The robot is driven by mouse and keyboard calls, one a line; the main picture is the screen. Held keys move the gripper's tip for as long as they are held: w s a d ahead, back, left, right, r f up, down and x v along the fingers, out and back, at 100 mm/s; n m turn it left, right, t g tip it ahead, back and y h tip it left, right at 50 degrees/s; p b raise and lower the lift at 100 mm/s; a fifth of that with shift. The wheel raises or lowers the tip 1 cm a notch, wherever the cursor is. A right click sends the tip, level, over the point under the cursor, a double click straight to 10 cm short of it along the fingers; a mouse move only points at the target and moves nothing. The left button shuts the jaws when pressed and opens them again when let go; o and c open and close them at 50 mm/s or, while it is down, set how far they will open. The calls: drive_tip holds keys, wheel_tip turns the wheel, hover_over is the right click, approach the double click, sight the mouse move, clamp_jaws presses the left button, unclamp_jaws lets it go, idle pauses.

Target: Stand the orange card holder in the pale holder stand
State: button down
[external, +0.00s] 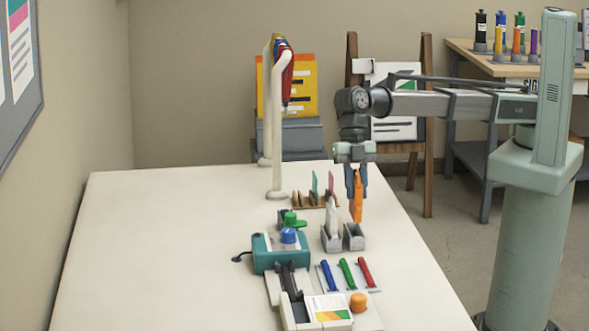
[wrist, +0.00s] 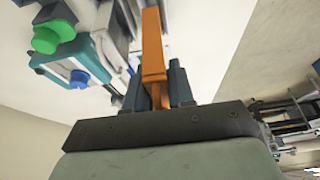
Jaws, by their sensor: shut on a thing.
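The orange card holder (external: 357,200) is gripped upright in my gripper (external: 356,178), hanging down from it. My gripper is shut on its upper part. The holder's lower end is just above or at the right-hand part of the pale holder stand (external: 354,240); I cannot tell whether they touch. A whitish holder (external: 332,217) stands in the left-hand part of the stand. In the wrist view the orange card holder (wrist: 152,50) runs up from between the dark fingers of my gripper (wrist: 158,82). The stand is hard to make out there.
Left of the stand are a teal machine (external: 266,255) with a blue knob and a green-topped item (external: 292,219). Blue, green and red pens (external: 346,272) lie in front. A wooden rack (external: 312,200) and a white post (external: 277,150) stand behind. The table's left side is clear.

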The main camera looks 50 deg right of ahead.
sight(355, 209)
drive_tip(key=shift+f, duration=3)
drive_tip(key=c, duration=0.9)
unclamp_jaws()
drive_tip(key=shift+r, duration=0.1)
drive_tip(key=shift+r, duration=3.9)
